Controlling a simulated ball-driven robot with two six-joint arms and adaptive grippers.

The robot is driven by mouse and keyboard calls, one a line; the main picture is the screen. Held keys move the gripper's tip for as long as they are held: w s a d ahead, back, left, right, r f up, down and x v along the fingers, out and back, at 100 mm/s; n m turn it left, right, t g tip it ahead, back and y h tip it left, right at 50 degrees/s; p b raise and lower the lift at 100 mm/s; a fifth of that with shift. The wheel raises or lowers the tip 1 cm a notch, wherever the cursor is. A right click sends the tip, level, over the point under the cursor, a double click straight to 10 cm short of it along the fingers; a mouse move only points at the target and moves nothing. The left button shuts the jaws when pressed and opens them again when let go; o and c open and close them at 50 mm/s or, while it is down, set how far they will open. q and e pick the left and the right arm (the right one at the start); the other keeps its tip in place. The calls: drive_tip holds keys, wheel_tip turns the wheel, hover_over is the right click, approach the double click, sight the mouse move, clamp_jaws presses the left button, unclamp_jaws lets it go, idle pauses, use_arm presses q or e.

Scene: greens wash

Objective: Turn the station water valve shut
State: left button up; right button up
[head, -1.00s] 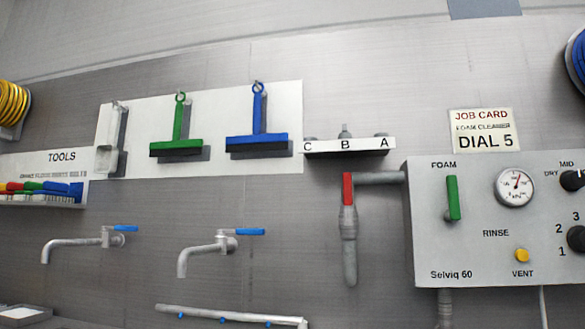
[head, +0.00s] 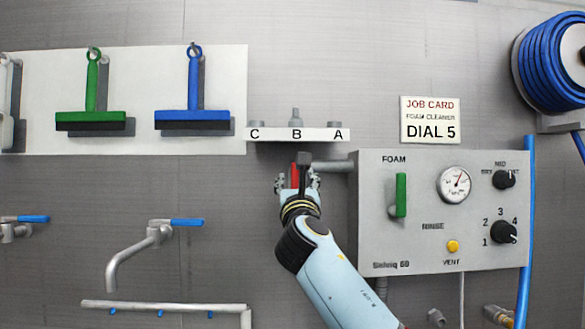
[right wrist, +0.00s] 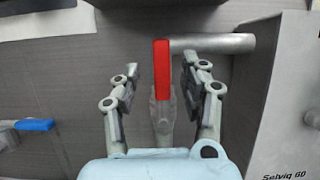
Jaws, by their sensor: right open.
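The station water valve has a red lever handle (head: 294,176) on a grey pipe left of the control box. In the right wrist view the red handle (right wrist: 162,70) stands upright between my fingers, with the grey valve body (right wrist: 163,115) below it. My right gripper (right wrist: 161,75) is open, one finger on each side of the handle, with a gap on both sides. In the head view my right gripper (head: 298,180) covers most of the valve body. My left gripper is not in view.
The control box (head: 375,255) with a green foam lever (head: 401,195), gauge (head: 454,184) and black dials stands right of the valve. A white shelf (head: 275,134) marked C, B, A juts out just above. A blue-handled tap (head: 150,240) is at left.

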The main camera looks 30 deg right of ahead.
sight(296, 173)
drive_tip(key=x, duration=0.5)
drive_tip(key=shift+w+d+r, duration=0.1)
drive_tip(key=shift+w+d, duration=0.15)
clamp_jaws()
